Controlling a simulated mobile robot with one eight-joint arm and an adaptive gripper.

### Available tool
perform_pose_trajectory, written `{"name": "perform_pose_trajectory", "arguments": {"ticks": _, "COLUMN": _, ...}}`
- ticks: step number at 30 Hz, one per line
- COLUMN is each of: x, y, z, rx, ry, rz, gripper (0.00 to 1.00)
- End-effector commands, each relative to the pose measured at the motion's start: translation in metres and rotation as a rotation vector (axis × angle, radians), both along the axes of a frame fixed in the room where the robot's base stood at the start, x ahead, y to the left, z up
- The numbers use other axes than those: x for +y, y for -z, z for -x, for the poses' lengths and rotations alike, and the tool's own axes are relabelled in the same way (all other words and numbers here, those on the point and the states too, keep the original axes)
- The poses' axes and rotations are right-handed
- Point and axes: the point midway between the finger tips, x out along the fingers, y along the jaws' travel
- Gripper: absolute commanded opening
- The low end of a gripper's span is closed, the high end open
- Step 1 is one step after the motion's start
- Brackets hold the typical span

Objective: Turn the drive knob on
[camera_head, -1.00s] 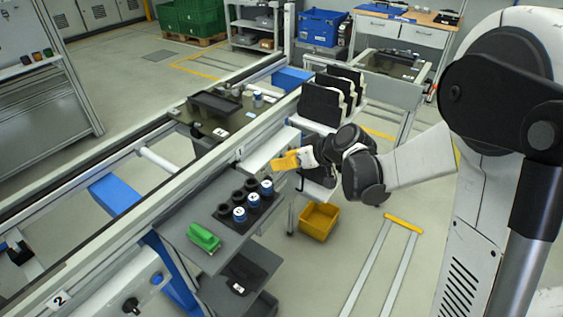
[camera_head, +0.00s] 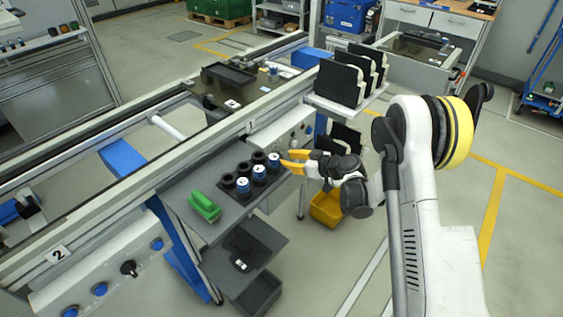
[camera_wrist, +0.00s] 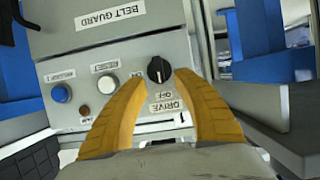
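The drive knob (camera_wrist: 158,70) is a black rotary knob on a light grey panel (camera_wrist: 120,62) in the wrist view. Labels reading OFF and DRIVE are beside it. A pale mark shows on the knob, but I cannot tell its exact setting. My gripper (camera_wrist: 160,80) is open, with a yellow finger on either side of the view and the knob between and just beyond the tips. I cannot tell whether they touch it. In the head view my gripper (camera_head: 283,160) is beside the conveyor, by the shelf; the knob is not clearly visible there.
A blue button (camera_wrist: 61,93) and a white button (camera_wrist: 107,84) are on the same panel. Blue-and-black cylinders (camera_head: 259,174) stand near my gripper, with a green object (camera_head: 204,205) beyond. Another black knob (camera_head: 129,268) is on the panel marked 2. A yellow bin (camera_head: 327,208) sits below.

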Motion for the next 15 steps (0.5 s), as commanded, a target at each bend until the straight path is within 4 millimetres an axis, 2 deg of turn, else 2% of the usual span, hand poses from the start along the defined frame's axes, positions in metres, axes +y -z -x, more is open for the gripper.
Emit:
{"name": "perform_pose_trajectory", "arguments": {"ticks": 6, "x": 0.020, "y": 0.012, "z": -0.016, "rx": 0.001, "ry": 0.000, "rz": 0.001, "gripper": 0.34}}
{"name": "perform_pose_trajectory", "arguments": {"ticks": 15, "x": 0.024, "y": 0.012, "z": -0.019, "rx": 0.000, "ry": 0.002, "rz": 0.001, "gripper": 0.34}}
